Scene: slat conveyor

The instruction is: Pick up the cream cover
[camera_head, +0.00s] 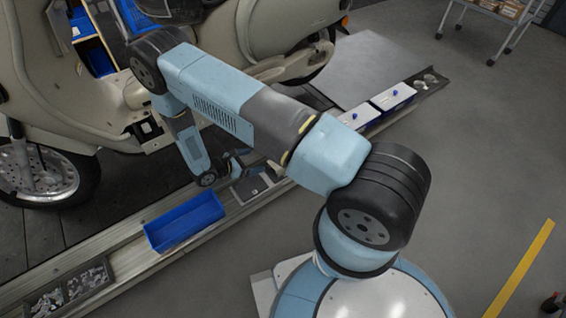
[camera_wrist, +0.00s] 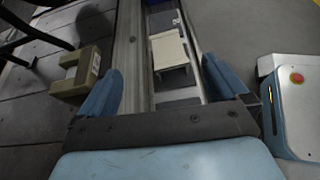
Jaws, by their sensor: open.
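A flat cream panel (camera_wrist: 168,50), which looks like the cream cover, lies on the conveyor in the wrist view. It is ahead of my gripper (camera_wrist: 162,88), between the lines of its two blue fingers. The fingers are spread wide with nothing between them, and the panel is apart from them. In the head view my gripper (camera_head: 232,166) hangs low by the conveyor (camera_head: 125,233), beside a dark tray (camera_head: 243,196). My arm hides part of the conveyor there, so I cannot clearly make out the panel in that view.
A blue bin (camera_head: 185,222) and a dark tray of small metal parts (camera_head: 72,287) stand lower left on the conveyor. White-topped blue boxes (camera_head: 393,96) stand farther right. A cream scooter (camera_head: 50,80) is behind the conveyor. A blocky beige part (camera_wrist: 80,72) lies left of my gripper.

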